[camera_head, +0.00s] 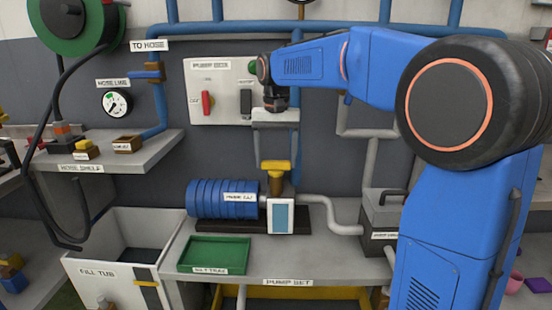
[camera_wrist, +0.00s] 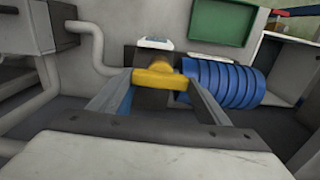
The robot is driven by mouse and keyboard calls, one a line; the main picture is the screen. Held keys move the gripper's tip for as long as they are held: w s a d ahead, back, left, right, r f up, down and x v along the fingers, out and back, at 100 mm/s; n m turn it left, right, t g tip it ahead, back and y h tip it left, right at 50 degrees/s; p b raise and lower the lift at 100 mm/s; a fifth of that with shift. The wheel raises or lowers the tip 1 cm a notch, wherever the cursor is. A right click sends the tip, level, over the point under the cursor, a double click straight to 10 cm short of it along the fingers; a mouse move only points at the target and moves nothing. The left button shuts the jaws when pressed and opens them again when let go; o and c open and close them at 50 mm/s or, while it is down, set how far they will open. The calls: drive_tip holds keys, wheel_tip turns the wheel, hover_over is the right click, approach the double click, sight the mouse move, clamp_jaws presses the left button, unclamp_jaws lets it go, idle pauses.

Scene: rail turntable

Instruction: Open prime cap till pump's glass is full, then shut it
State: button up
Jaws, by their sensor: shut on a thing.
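The wrist view shows the yellow cap (camera_wrist: 160,78) between the fingertips. The pump's glass (camera_head: 283,217) is a blue pane in a white frame on the pump's front. It looks evenly blue, and I cannot make out a level line. The ribbed blue pump body (camera_head: 215,199) lies left of it.
A green tray (camera_head: 214,255) lies on the pump bench, left of the pump. The fill tub (camera_head: 105,240) stands further left. A grey box (camera_head: 380,212) and pipe (camera_head: 340,219) are on the right. The switch panel (camera_head: 222,91) is on the wall behind.

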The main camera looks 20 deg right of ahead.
sight(276, 161)
drive_tip(key=o, duration=1.1)
drive_tip(key=shift+c, duration=0.2)
drive_tip(key=shift+r, duration=0.15)
wheel_tip(276, 161, up, 17)
drive_tip(key=s+d+f+n+t, duration=0.2)
drive_tip(key=s+d+f, duration=0.1)
drive_tip(key=s+f, duration=1.3)
drive_tip(key=s+d+f+n+t, duration=0.1)
drive_tip(key=s+d+f, duration=0.3)
drive_tip(key=s+f, duration=1.2)
drive_tip(key=shift+s+d+n+t, duration=0.2)
drive_tip(key=shift+s+n+t, duration=0.3)
drive_tip(key=shift+t, duration=0.4)
